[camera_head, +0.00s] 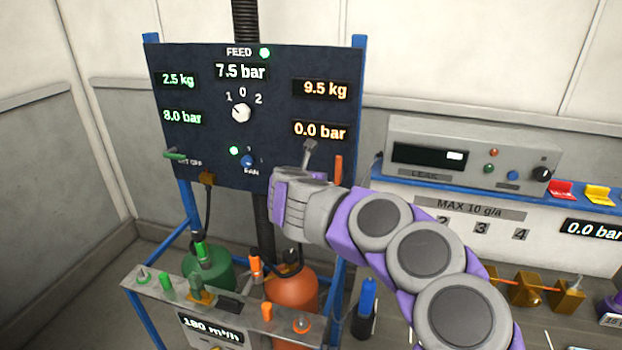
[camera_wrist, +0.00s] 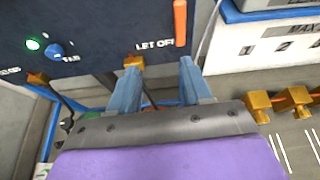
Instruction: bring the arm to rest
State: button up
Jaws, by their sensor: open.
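My arm (camera_head: 425,252) reaches from the lower right, bent, with purple and grey links, up to the dark feed panel (camera_head: 200,60). My gripper (camera_head: 309,155) is in front of the panel's lower right part, below the 0.0 bar display. In the wrist view my gripper (camera_wrist: 158,65) shows two blue-grey fingers spread apart with nothing held between them. The fingers point at the panel's lower edge, below the LET OFF label. An orange handle (camera_wrist: 180,22) stands just beyond the right finger. I cannot tell whether any finger touches the panel.
A green cylinder (camera_head: 208,270) and an orange cylinder (camera_head: 292,287) stand below the panel, behind a grey valve rail (camera_head: 235,305). A grey leak-test box (camera_head: 470,150) sits on a blue-edged shelf at right. Brass fittings (camera_head: 525,290) lie lower right.

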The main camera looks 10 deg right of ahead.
jog(key=s+a+r+n+t+y, duration=0.2)
jog(key=a+r+n+y, duration=0.25)
jog(key=r, duration=0.35)
jog(key=s+a+r+n+t+y, duration=0.2)
jog(key=a+r+n+y, duration=0.1)
jog(key=a+r+n, duration=0.3)
jog(key=s+a+r+n+g+y, duration=0.1)
jog(key=s+a+r+n+y, duration=0.15)
jog(key=s+n, duration=0.3)
jog(key=s+a+r+n+g+y, duration=0.1)
jog(key=s+a+r+n+y, duration=0.15)
jog(key=s+n+y, duration=0.35)
jog(key=s+d+f+n+g+h, duration=0.2)
jog(key=s+f+n+g, duration=0.3)
jog(key=s+f+n, duration=0.3)
jog(key=s+d+f+n+g+h, duration=0.2)
jog(key=s+f+n+g+h, duration=0.15)
jog(key=s+f+n, duration=0.55)
jog(key=s+d+f+g+h, duration=0.1)
jog(key=s+d+f+g, duration=0.1)
jog(key=s+d+f, duration=0.2)
jog(key=s+d+f+g+h, duration=0.2)
jog(key=s+d+f+g, duration=0.1)
jog(key=s+d, duration=0.4)
jog(key=s+d+f+n+g+h, duration=0.1)
jog(key=s+d+f, duration=0.4)
jog(key=s, duration=0.5)
jog(key=shift+s+d+g+h, duration=0.25)
jog(key=shift+d+g+h, duration=0.25)
jog(key=shift+g+h, duration=0.25)
